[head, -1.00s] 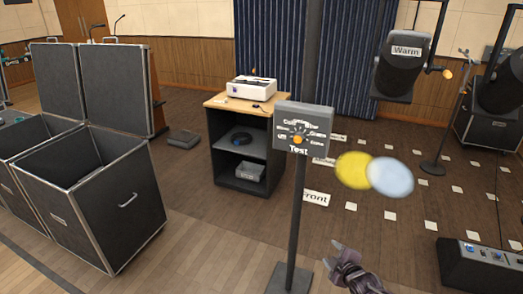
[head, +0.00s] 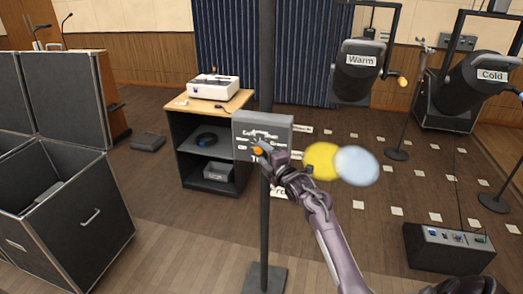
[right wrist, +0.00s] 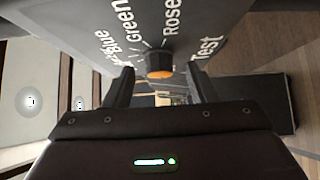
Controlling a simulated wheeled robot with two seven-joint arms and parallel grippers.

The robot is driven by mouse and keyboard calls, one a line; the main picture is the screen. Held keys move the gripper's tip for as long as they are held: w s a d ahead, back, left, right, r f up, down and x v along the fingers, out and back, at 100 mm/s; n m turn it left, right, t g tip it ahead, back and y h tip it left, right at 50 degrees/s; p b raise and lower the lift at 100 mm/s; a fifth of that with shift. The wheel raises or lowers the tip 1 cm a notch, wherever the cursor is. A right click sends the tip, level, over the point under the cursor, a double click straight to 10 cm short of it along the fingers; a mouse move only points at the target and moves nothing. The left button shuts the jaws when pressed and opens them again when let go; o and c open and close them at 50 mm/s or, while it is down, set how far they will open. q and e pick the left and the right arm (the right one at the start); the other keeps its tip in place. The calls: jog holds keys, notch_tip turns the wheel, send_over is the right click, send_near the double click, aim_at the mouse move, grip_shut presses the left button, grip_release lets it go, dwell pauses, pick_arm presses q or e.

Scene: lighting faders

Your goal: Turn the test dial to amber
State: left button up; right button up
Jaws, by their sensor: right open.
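The test dial is an orange knob (head: 258,150) on the front of a grey box (head: 262,122) fixed to a dark pole. In the right wrist view the knob (right wrist: 160,66) shows between the two fingertips, just beyond them. The words Blue, Green, Rose and Test can be read around it. An amber label cannot be read, and the dial's setting cannot be told. My right gripper (head: 269,153) is open at the box's front and hides part of its lettering in the head view; it also shows in the right wrist view (right wrist: 162,82). My left gripper is out of view.
Yellow and pale blue discs (head: 357,166) show right of my right gripper. A wooden-topped cabinet (head: 240,103) with a white device stands behind left. Black cases (head: 75,225) stand at left. Warm (head: 360,80) and Cold lamps are at right, above a dark floor box (head: 450,250).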

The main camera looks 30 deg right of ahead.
jog(key=shift+w, duration=0.6)
jog(key=shift+c, duration=0.4)
